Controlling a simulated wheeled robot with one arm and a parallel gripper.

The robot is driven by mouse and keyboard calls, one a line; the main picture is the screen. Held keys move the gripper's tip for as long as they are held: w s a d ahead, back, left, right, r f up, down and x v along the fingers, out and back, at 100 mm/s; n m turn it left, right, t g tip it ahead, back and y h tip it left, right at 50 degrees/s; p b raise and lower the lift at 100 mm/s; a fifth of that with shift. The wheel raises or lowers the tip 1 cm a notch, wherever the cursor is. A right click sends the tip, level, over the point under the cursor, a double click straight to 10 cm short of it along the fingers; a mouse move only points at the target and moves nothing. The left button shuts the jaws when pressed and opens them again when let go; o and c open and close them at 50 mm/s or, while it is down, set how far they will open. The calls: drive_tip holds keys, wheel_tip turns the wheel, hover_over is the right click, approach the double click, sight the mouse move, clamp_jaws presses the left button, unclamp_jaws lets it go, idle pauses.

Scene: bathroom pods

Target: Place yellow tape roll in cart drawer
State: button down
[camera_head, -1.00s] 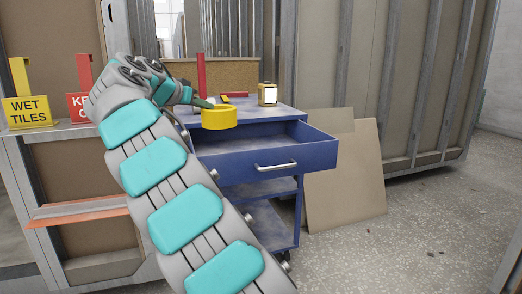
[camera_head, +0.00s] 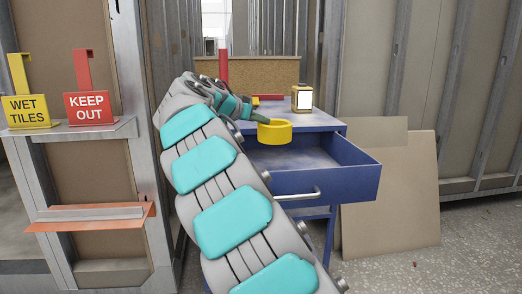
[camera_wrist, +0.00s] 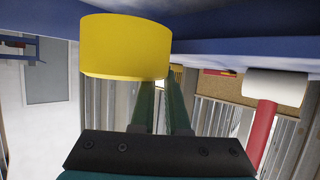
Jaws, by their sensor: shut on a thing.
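The yellow tape roll (camera_head: 274,132) is held at the tip of my gripper (camera_head: 258,117). In the wrist view the tape roll (camera_wrist: 125,47) sits at the ends of the two green fingers (camera_wrist: 160,105), which are shut on its near edge. The blue cart (camera_head: 330,121) has its top drawer (camera_head: 350,187) pulled open toward me. In the head view the roll appears over the back left part of the drawer opening, near the cart's top. Its exact height above the drawer floor is hard to tell. My arm hides the drawer's left side.
A red post (camera_head: 223,66) stands behind. WET TILES (camera_head: 26,110) and KEEP OUT (camera_head: 90,107) signs are on a left ledge. Boards (camera_head: 400,205) lean at right.

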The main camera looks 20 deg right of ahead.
wheel_tip(320, 180, down, 8)
drive_tip(key=shift+f+b, duration=0.2)
drive_tip(key=shift+b, duration=0.2)
drive_tip(key=shift+w+d+r, duration=0.1)
drive_tip(key=shift+w+d, duration=0.05)
drive_tip(key=shift+w, duration=0.6)
drive_tip(key=shift+w+d, duration=0.25)
drive_tip(key=shift+w, duration=0.35)
drive_tip(key=shift+w+d, duration=0.1)
drive_tip(key=shift+w, duration=0.55)
drive_tip(key=shift+f, duration=0.65)
drive_tip(key=shift+f, duration=0.1)
drive_tip(key=c, duration=0.9)
unclamp_jaws()
